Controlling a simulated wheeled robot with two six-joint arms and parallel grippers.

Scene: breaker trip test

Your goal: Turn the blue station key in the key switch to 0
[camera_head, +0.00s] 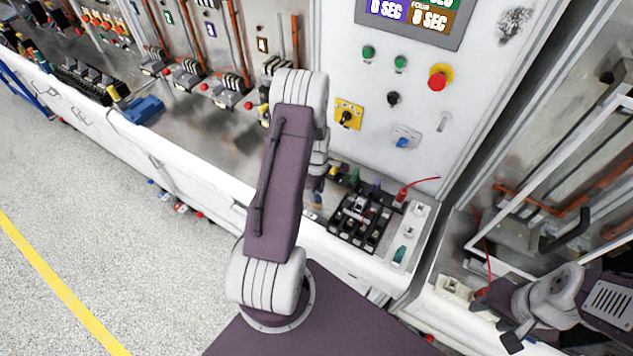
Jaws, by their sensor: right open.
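The blue station key (403,142) sits in the key switch (408,132), a light grey plate low on the white panel, right of a yellow plate with a black knob. The key's exact angle and the switch markings are too small to read. My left gripper (316,186) is mostly hidden behind my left arm, below and left of the switch; its jaws cannot be made out. My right gripper (507,318) is open at the lower right, well away from the key and near the right-hand cabinet.
A yellow plate with a black knob (347,115), a red stop button (437,79) and green buttons (400,62) surround the switch. A tray of black parts (362,222) and a red lead (418,183) lie on the ledge below. Breaker bays line the left.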

